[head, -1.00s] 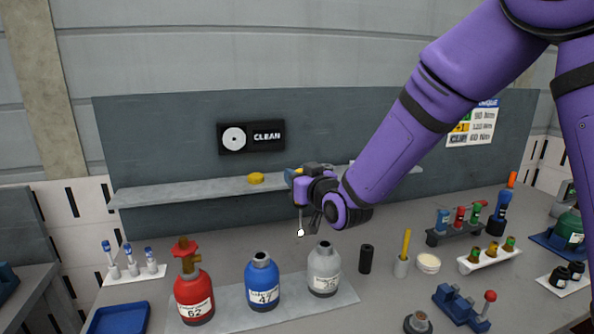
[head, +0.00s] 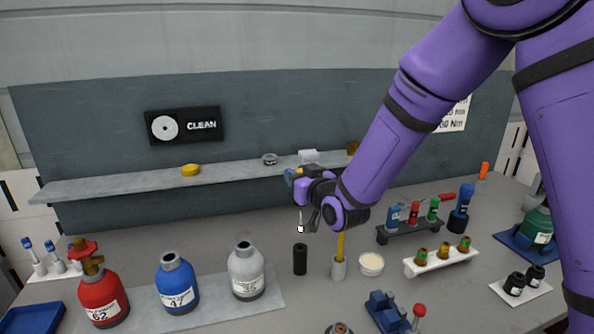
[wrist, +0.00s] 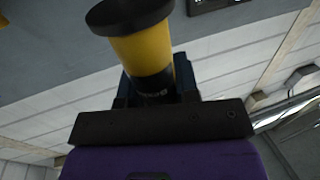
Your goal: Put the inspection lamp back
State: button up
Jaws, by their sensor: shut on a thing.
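My gripper (head: 304,190) is shut on the inspection lamp, high above the bench. In the head view the lamp's thin stem hangs down from the gripper, ending in a small white tip (head: 300,229). In the wrist view the lamp's yellow and black body (wrist: 143,58) stands between the jaws, with a wide dark cap at its end. A black upright cylinder (head: 300,259) stands on the bench, just below the white tip in the picture. I cannot tell whether it is the lamp's holder. The tip is apart from it.
Red (head: 103,297), blue (head: 177,284) and grey (head: 247,273) bottles stand on a plate at the left. A grey cup (head: 338,268) with a yellow stick and a white round tub (head: 371,264) stand right of the black cylinder. A wall shelf (head: 120,186) runs behind.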

jog(key=shift+f, duration=7)
jog(key=o, duration=1)
jog(key=shift+o, duration=0.2)
jog(key=shift+r, duration=0.1)
jog(key=shift+r, duration=2.9)
